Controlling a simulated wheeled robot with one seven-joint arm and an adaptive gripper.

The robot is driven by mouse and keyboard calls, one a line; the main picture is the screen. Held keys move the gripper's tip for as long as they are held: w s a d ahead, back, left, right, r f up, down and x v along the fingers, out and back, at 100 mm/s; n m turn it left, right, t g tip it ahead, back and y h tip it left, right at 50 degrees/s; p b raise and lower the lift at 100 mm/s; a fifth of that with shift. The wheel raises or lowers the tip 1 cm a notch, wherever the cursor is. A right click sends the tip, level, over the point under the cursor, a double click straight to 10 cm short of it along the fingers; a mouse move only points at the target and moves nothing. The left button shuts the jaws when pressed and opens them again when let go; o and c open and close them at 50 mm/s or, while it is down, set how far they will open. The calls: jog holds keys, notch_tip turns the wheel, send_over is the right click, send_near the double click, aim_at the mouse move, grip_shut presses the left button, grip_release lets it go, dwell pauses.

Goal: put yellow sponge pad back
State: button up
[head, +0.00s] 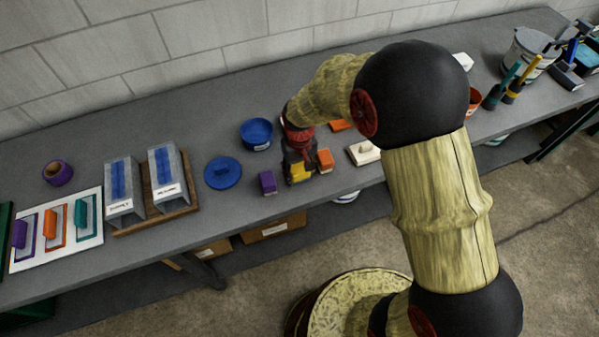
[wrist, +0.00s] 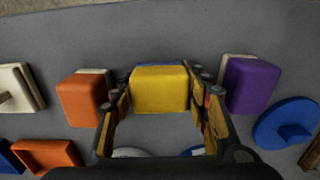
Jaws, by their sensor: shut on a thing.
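The yellow sponge pad (wrist: 160,88) is a rounded yellow block between the two fingers of my gripper (wrist: 155,95). The fingers touch or nearly touch its sides, and my gripper is shut on it. In the head view, the yellow pad (head: 301,173) shows below my gripper (head: 298,160), low over the front of the grey bench; whether it touches the bench is unclear. A thin blue edge (wrist: 160,64) shows just behind the pad in the wrist view. An orange block (wrist: 83,97) stands to its left and a purple block (wrist: 251,84) to its right.
On the grey bench (head: 80,140), a blue lid (head: 222,173) and blue bowl (head: 256,133) lie left of my gripper. A white float (head: 363,152) is to the right. Two grey boxes on a wooden board (head: 193,189) and a white board (head: 95,240) with colored floats stand further left.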

jog(key=shift+f, duration=0.1)
jog(key=o, duration=0.7)
jog(key=shift+f, duration=0.1)
jog(key=o, duration=0.4)
jog(key=shift+o, duration=0.5)
notch_tip(320, 180, up, 13)
jog(key=shift+d+f+p, duration=0.1)
jog(key=shift+p, duration=0.9)
notch_tip(320, 180, up, 8)
jog(key=t, duration=0.1)
send_over(300, 168)
jog(key=s+d, duration=0.3)
jog(key=d, duration=0.1)
jog(key=s+d+r+m+t, duration=0.2)
jog(key=s+d+r, duration=0.3)
jog(key=r, duration=0.2)
jog(key=s+d+r+t, duration=0.1)
jog(key=s+d+r, duration=0.1)
jog(key=s, duration=0.4)
jog(key=s+d+r+m+t, duration=0.1)
jog(key=s+d+r, duration=0.2)
jog(key=s, duration=0.3)
jog(key=shift+r+t, duration=0.25)
jog(key=shift+t, duration=0.05)
